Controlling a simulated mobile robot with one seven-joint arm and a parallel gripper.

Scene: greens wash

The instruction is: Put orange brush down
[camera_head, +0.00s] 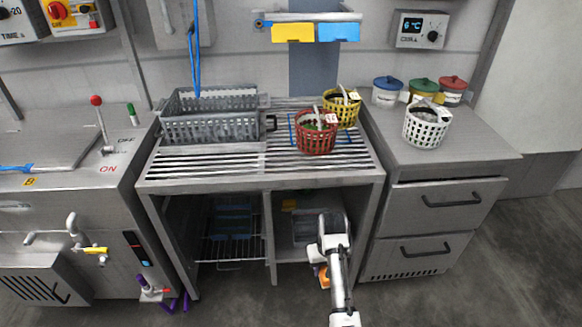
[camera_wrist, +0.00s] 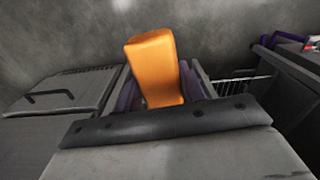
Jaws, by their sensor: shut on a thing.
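The orange brush (camera_head: 324,278) is low in front of the table's lower right opening in the head view, partly hidden by my arm. In the wrist view the orange brush (camera_wrist: 156,70) shows as a plain orange block between dark purplish fingers. My gripper (camera_wrist: 160,92) is shut on it. In the head view my gripper (camera_head: 318,264) is mostly hidden behind my own wrist. I cannot tell whether the brush touches anything below it.
A grey bin (camera_head: 308,231) sits in the lower right opening, just behind my wrist. A wire rack (camera_head: 225,249) fills the left opening. A slatted table top (camera_head: 210,170) above holds a grey crate (camera_head: 212,129), a red basket (camera_head: 315,139) and a yellow basket (camera_head: 349,112). Drawers (camera_head: 449,205) stand right.

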